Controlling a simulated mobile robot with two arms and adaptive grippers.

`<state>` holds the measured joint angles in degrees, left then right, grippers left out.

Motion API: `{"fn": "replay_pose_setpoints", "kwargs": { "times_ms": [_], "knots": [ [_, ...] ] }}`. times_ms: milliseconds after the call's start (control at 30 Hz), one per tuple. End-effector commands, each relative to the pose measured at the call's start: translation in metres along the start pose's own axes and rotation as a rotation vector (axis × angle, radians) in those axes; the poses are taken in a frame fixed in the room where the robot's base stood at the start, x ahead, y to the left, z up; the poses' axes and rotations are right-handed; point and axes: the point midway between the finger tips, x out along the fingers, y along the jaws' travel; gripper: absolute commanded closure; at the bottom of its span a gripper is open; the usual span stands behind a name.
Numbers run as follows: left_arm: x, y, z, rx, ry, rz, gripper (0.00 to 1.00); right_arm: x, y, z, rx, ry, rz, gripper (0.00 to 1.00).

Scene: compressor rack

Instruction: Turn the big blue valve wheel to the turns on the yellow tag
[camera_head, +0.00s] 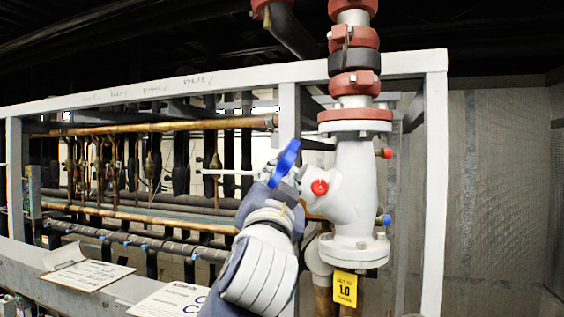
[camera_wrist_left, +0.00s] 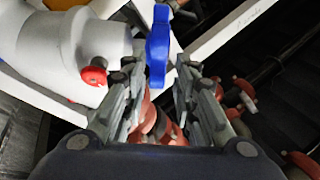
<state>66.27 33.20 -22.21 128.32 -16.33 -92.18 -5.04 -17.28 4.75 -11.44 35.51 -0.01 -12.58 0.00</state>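The big blue valve wheel (camera_head: 284,163) is seen nearly edge-on, on the left side of the white valve body (camera_head: 352,200). My left gripper (camera_head: 284,184) is right at the wheel from below. In the left wrist view the blue wheel (camera_wrist_left: 158,45) stands between the two spread fingertips (camera_wrist_left: 157,72), with a visible gap beside it, so the gripper is open around its near edge. The yellow tag (camera_head: 345,288) hangs under the valve and shows "1.0"; its smaller text is hard to read. My right gripper is not in view.
A red cap (camera_head: 320,187) sits on the valve close to the wheel and gripper. A grey frame post (camera_head: 434,190) stands to the right. Copper pipes (camera_head: 150,127) and dark lines fill the rack at left. White sheets (camera_head: 86,275) lie on the lower ledge.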

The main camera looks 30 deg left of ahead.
Motion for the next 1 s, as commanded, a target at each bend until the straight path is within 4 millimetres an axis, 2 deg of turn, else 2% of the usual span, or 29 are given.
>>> {"fn": "replay_pose_setpoints", "kwargs": {
  "times_ms": [300, 500, 700, 967, 1000],
  "knots": [
    [0.059, -0.002, -0.002, 0.004, -0.007, 0.003, 0.73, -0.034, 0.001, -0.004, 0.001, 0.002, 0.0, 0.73],
    [0.089, -0.001, -0.001, 0.002, -0.005, 0.003, 0.73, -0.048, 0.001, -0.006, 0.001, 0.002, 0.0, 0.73],
    [0.101, 0.001, 0.001, 0.001, -0.003, 0.004, 0.73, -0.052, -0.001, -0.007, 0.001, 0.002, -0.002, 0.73],
    [0.101, 0.002, 0.002, 0.0, -0.002, 0.004, 0.73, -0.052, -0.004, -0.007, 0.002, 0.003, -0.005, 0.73],
    [0.101, 0.002, 0.002, 0.0, -0.002, 0.004, 0.82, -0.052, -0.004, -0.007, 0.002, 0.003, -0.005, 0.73]
  ]
}}
